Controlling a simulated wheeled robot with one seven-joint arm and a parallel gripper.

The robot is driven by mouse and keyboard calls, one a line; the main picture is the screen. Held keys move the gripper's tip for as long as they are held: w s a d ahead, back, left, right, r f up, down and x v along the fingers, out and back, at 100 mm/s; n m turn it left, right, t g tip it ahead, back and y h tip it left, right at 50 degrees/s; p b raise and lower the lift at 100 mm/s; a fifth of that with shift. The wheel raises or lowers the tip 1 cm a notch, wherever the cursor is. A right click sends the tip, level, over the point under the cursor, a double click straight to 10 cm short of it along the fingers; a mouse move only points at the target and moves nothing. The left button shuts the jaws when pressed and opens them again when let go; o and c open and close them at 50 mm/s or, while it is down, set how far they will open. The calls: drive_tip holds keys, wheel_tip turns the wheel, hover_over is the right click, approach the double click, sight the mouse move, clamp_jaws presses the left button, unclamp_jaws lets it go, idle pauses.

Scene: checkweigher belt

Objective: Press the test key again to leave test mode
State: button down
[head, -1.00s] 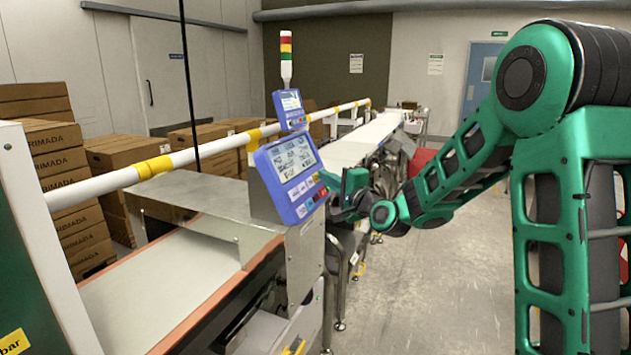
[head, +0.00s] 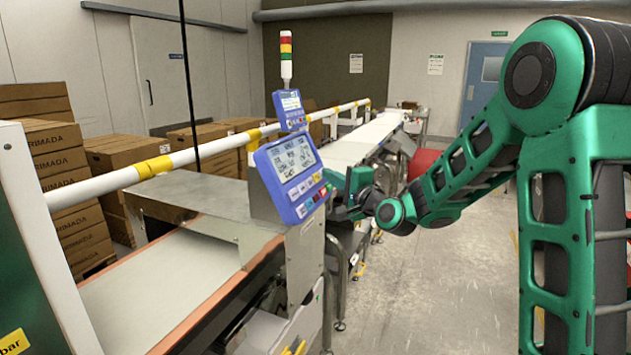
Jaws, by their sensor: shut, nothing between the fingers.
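The blue control panel (head: 290,178) stands tilted on the machine at the picture's middle, its grey screen lit with several dark blocks of text. Below the screen are small white, yellow, red and teal keys (head: 308,194). Their labels are too small to read, so I cannot tell which is the test key. My gripper (head: 336,192) is shut and empty, just right of the panel's lower right edge. Its tips are partly hidden against the panel, and I cannot tell whether they touch a key.
A second blue panel (head: 289,109) and a signal tower (head: 286,58) stand behind. A white and yellow rail (head: 220,148) runs along the belt (head: 150,275). Stacked cartons (head: 58,165) fill the left. The floor (head: 440,290) at right is open.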

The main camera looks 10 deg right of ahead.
drive_tip(key=shift+d, duration=0.1)
drive_tip(key=shift+s+d+r, duration=0.6)
drive_tip(key=shift+s+d, duration=0.1)
drive_tip(key=shift+d, duration=0.2)
drive_tip(key=shift+s+d+r, duration=0.6)
drive_tip(key=shift+s+d, duration=0.05)
drive_tip(key=shift+d, duration=0.2)
drive_tip(key=shift+s+d+r, duration=0.45)
drive_tip(key=shift+s+d, duration=0.05)
drive_tip(key=shift+d, duration=0.2)
drive_tip(key=shift+s+d+r, duration=0.45)
drive_tip(key=shift+s+d, duration=0.1)
drive_tip(key=shift+d, duration=0.2)
drive_tip(key=shift+s+d+r, duration=0.45)
drive_tip(key=shift+s+d, duration=0.05)
drive_tip(key=shift+d, duration=0.2)
